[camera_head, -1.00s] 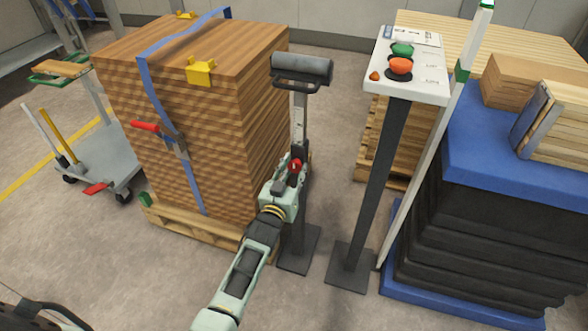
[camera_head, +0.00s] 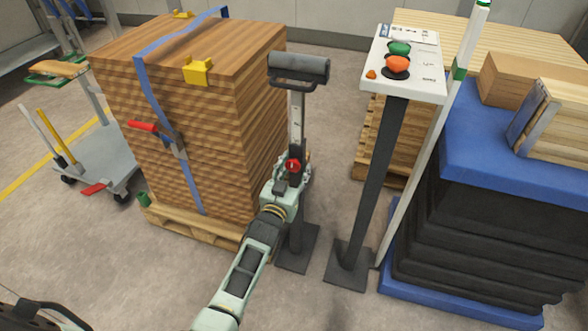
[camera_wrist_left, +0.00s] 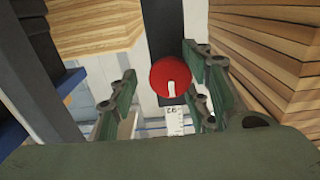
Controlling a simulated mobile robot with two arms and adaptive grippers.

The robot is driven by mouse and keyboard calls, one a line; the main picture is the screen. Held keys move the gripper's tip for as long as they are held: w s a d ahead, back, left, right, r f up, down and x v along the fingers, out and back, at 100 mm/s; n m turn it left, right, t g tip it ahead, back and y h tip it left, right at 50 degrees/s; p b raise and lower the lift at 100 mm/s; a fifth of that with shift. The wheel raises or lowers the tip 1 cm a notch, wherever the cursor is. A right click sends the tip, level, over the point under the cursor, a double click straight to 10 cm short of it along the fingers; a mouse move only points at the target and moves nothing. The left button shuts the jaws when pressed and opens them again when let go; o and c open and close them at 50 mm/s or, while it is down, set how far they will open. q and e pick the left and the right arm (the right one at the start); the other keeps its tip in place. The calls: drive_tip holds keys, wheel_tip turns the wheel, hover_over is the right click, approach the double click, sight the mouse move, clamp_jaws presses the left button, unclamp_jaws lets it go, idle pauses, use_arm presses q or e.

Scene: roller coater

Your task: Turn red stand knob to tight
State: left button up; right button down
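The red stand knob (camera_head: 293,166) is on the upright post of the roller stand (camera_head: 297,115), below its grey roller. In the left wrist view the red knob (camera_wrist_left: 170,79) is a round disc with a white mark pointing down in the picture. My left gripper (camera_head: 295,172) is at the knob from the front. In the left wrist view the left gripper's (camera_wrist_left: 160,92) green fingers are apart on either side of the knob. The right finger is close to the knob's edge; a gap shows on the left. Contact cannot be made out. My right gripper is not in view.
A strapped wood stack (camera_head: 190,110) on a pallet stands just left of the stand. A control panel (camera_head: 405,70) on a post stands to the right, beside a blue-topped dark stack (camera_head: 520,150). A trolley (camera_head: 95,160) is at the far left.

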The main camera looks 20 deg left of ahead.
use_arm(q)
drive_tip(key=shift+a+r, duration=0.1)
drive_tip(key=shift+a, duration=0.05)
drive_tip(key=shift+s, duration=0.35)
drive_tip(key=s, duration=1.1)
drive_tip(key=shift+s+a, duration=0.15)
